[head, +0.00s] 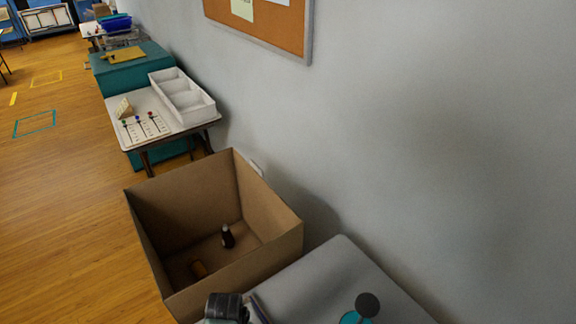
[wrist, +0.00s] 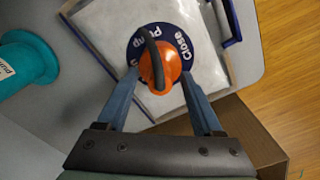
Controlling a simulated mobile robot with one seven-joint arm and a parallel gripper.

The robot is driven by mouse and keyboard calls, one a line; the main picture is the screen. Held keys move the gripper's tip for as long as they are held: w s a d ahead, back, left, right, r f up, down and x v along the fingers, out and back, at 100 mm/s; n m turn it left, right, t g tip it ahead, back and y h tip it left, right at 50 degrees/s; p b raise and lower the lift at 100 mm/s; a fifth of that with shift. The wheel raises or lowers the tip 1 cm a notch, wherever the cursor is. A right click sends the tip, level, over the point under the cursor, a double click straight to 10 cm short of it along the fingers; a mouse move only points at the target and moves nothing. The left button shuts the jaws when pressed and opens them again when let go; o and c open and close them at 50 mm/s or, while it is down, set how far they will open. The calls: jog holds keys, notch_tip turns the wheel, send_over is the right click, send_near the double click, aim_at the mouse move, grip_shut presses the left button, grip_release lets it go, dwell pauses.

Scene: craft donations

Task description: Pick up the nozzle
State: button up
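An orange rounded piece (wrist: 160,68), which looks like the nozzle, sits on a dark blue disc (wrist: 178,36) with white lettering, including "Close", in the wrist view. A dark curved strip passes over it. My gripper (wrist: 159,76) has its two blue fingers spread, one on each side of the orange piece. I cannot tell whether the fingers touch it. The nozzle cannot be made out in the head view.
The disc lies on a pale framed panel (wrist: 98,25) on a grey tabletop (head: 335,270). A teal object (wrist: 25,65) stands to the left. A wall runs along the right.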

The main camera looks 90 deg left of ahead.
grip_shut()
dwell(0.3)
notch_tip(320, 180, up, 15)
jog(key=p, duration=1.3)
